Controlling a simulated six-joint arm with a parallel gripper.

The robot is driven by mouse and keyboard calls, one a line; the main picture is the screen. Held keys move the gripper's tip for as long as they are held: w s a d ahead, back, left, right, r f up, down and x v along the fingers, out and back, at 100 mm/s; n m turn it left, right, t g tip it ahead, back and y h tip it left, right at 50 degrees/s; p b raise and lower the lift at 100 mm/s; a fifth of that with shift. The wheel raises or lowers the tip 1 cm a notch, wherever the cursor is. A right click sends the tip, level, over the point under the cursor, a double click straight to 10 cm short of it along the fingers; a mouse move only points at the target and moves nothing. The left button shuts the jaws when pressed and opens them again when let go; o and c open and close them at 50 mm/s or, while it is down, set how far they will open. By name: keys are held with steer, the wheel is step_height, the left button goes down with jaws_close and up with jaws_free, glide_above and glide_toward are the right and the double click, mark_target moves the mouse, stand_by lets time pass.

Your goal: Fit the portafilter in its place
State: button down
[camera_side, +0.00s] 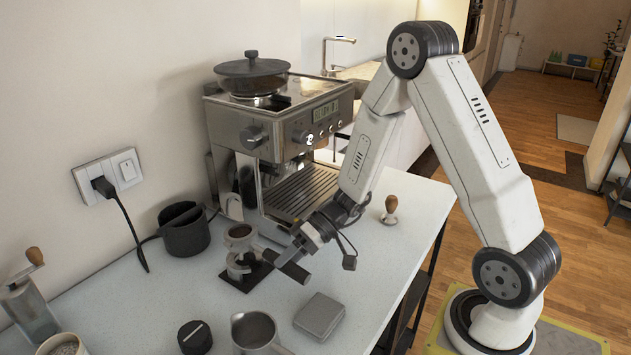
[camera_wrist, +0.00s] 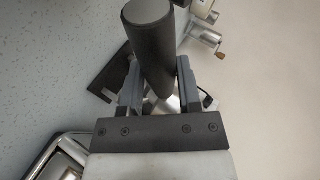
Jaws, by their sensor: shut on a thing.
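The portafilter (camera_side: 240,236) has a metal basket that looks filled with dark grounds, and a dark handle (camera_side: 287,268) pointing to the lower right. It is at a small metal stand on a black base (camera_side: 246,276); I cannot tell whether it still rests there. My gripper (camera_side: 298,250) is shut on the handle. In the wrist view the dark handle (camera_wrist: 152,45) lies between the two fingers of my gripper (camera_wrist: 158,90), hiding most of the basket. The espresso machine (camera_side: 280,135) stands behind, its group head (camera_side: 290,168) above the drip tray (camera_side: 300,192).
A tamper (camera_side: 390,208) stands right of the machine. A dark knock box (camera_side: 184,230) is left. A metal pitcher (camera_side: 254,332), black round tool (camera_side: 194,338), grey square block (camera_side: 319,316) and hand grinder (camera_side: 28,302) are in front. The counter between block and tamper is clear.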

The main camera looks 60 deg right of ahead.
steer(key=shift+f, duration=1.95)
stand_by(2.4)
stand_by(0.3)
jaws_free()
steer(key=shift+f, duration=0.1)
steer(key=shift+s+d+r, duration=0.1)
steer(key=shift+d+r, duration=0.1)
steer(key=shift+d, duration=0.05)
steer(key=shift+s+d+r, duration=0.1)
steer(key=shift+d+r, duration=0.05)
steer(key=shift+d, duration=0.1)
steer(key=shift+s+d+r, duration=0.1)
steer(key=shift+d+r, duration=0.1)
steer(key=shift+d, duration=0.1)
steer(key=shift+s+d+r, duration=0.25)
steer(key=shift+d+r, duration=0.05)
steer(key=shift+d, duration=0.3)
steer(key=shift+s+d+r, duration=0.1)
steer(key=shift+d+r, duration=0.1)
steer(key=shift+d, duration=0.05)
